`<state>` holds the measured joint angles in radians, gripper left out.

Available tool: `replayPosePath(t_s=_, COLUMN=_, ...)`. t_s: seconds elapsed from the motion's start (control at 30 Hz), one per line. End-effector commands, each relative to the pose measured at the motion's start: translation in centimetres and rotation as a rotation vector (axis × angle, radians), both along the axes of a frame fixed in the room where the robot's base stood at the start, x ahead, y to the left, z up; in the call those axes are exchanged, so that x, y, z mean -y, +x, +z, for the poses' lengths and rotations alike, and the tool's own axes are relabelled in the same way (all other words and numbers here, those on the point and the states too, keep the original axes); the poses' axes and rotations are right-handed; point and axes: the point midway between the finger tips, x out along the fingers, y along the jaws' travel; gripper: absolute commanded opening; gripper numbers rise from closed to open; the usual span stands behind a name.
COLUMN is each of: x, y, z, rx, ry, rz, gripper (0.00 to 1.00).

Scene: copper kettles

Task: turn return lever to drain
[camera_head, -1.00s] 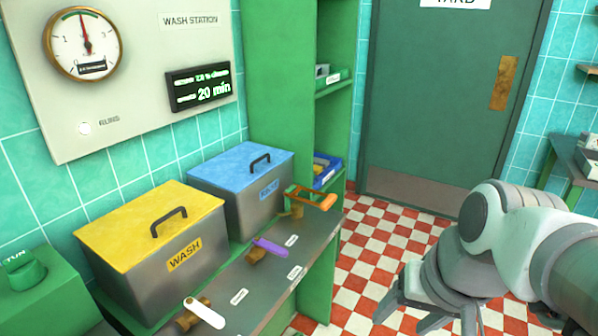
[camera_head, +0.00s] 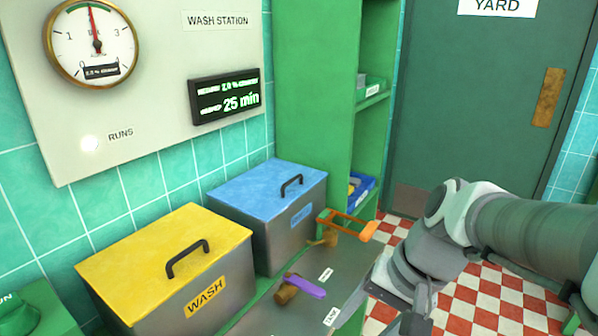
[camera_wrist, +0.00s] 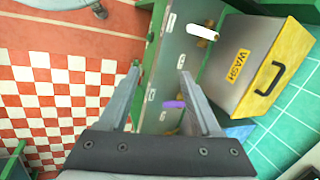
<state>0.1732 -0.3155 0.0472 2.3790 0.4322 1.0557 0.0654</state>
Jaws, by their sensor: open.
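Three levers sit along the bench front: a purple-handled lever (camera_head: 306,286), an orange lever (camera_head: 345,225) and a white lever (camera_wrist: 203,32). Small labels lie beside the levers, too small to read, so I cannot tell which is the return lever. My gripper (camera_wrist: 158,71) is open and empty, above the bench's front edge and apart from the levers.
A yellow-lidded WASH tank (camera_head: 165,265) and a blue-lidded tank (camera_head: 270,200) stand behind the levers. A green shelf unit (camera_head: 315,100) rises beyond. The wall display (camera_head: 224,96) reads 25 min. The checkered floor (camera_head: 480,300) is clear to the right.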

Motion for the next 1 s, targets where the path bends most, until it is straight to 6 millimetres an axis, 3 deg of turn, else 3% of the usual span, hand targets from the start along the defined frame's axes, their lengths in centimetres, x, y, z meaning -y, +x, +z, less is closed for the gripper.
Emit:
replayPosePath(t_s=0.1, x=-0.9, y=1.3, z=-3.2, rx=-0.111, ry=0.123, rz=-0.094, gripper=0.65)
replayPosePath(t_s=0.33, x=-2.4, y=4.7, z=-7.6, rx=-0.308, ry=0.390, rz=-0.297, gripper=0.65)
replayPosePath(t_s=0.57, x=-2.6, y=9.1, z=-11.9, rx=-0.478, ry=0.669, rz=-0.510, gripper=0.65)
replayPosePath(t_s=0.77, x=-1.2, y=13.5, z=-15.9, rx=-0.601, ry=0.924, rz=-0.704, gripper=0.65)
replayPosePath(t_s=1.0, x=2.4, y=18.4, z=-21.4, rx=-0.707, ry=1.234, rz=-0.934, gripper=0.65)
